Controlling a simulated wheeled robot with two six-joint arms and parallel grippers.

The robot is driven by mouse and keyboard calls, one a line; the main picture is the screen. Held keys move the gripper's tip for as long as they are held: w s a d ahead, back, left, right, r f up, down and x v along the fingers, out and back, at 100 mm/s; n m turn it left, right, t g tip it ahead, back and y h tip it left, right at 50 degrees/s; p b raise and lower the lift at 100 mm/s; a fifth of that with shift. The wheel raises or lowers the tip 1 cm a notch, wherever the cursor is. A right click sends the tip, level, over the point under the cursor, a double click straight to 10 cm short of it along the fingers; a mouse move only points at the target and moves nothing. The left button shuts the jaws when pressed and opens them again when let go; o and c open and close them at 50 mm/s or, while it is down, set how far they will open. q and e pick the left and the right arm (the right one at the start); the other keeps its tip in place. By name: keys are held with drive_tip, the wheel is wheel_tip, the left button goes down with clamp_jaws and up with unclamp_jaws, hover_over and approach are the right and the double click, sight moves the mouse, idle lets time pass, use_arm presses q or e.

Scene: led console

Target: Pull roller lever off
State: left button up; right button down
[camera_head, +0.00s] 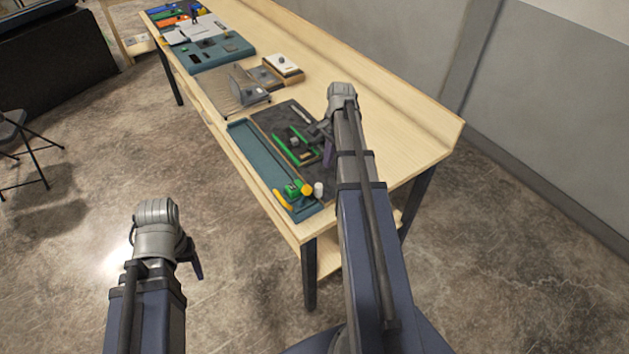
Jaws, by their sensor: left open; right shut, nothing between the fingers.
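A dark panel (267,118) with green bars lies on the near end of the wooden table, beside a long teal tray (250,150). At the tray's near end are a small green block (292,188), yellow parts (283,200) and a white cylinder (318,189). I cannot tell which part is the roller lever. My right gripper (328,152) is over the right side of the dark panel, shut and empty; my arm hides part of the panel. My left gripper (197,264) is open, over the floor left of the table and away from the parts.
The table (400,127) runs away to the upper left, with a raised back edge. Further along it stand a grey plate (222,88), a small box (285,64) and a teal board (213,55). The right part of the tabletop is clear. A dark chair (15,130) stands far left.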

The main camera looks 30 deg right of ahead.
sight(304, 194)
idle(0.4)
drive_tip(key=f+b, duration=0.3)
drive_tip(key=a+f+b, duration=0.1)
drive_tip(key=f+b, duration=0.6)
drive_tip(key=shift+a+f, duration=0.25)
drive_tip(key=a+r+p, duration=0.2)
drive_tip(key=a, duration=0.1)
drive_tip(key=shift+s+r, duration=0.1)
drive_tip(key=shift+r, duration=0.15)
drive_tip(key=shift+a+r, duration=0.1)
drive_tip(key=shift+a, duration=0.1)
drive_tip(key=shift+a, duration=0.15)
